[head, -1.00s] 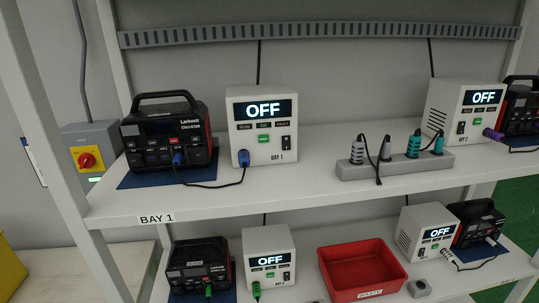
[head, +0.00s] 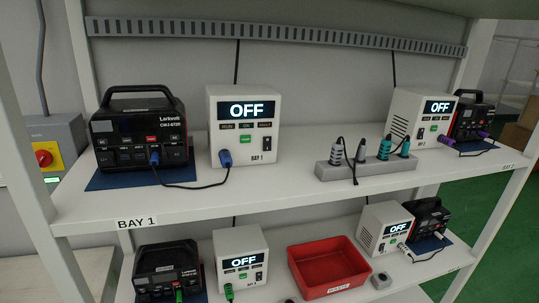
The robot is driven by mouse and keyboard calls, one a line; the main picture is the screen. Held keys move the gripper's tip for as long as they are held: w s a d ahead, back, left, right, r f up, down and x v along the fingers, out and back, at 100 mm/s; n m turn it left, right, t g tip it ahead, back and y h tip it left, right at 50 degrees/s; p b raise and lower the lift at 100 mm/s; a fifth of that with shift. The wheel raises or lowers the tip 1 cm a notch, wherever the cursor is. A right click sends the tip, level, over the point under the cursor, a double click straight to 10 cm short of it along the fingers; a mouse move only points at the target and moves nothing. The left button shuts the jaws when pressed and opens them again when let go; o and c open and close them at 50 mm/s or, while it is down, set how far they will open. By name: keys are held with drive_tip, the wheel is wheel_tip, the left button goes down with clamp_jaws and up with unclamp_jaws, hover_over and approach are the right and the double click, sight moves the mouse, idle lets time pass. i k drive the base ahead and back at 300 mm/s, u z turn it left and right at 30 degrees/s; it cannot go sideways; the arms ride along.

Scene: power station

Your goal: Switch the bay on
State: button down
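The bay 1 unit (head: 242,128) is a white box on the upper shelf, marked BAY 1. Its display (head: 247,111) reads OFF. Below the display are small labels, a green button (head: 246,139) and a dark rocker switch (head: 267,143) at the right. A blue plug (head: 225,158) sits in its lower left front, and its black cable runs to a blue plug (head: 154,157) in the black Larkwell power station (head: 140,130), which stands on a blue mat. My gripper is not in view.
A grey power strip (head: 366,167) with several plugs lies to the right on the upper shelf. More units reading OFF stand at the right (head: 421,117) and below (head: 241,255). A red bin (head: 330,267) is on the lower shelf. A red rotary switch (head: 43,158) is at the left.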

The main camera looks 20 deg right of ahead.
sight(267, 140)
drive_tip(key=u, duration=0.05)
drive_tip(key=i, duration=1)
drive_tip(key=z, duration=0.05)
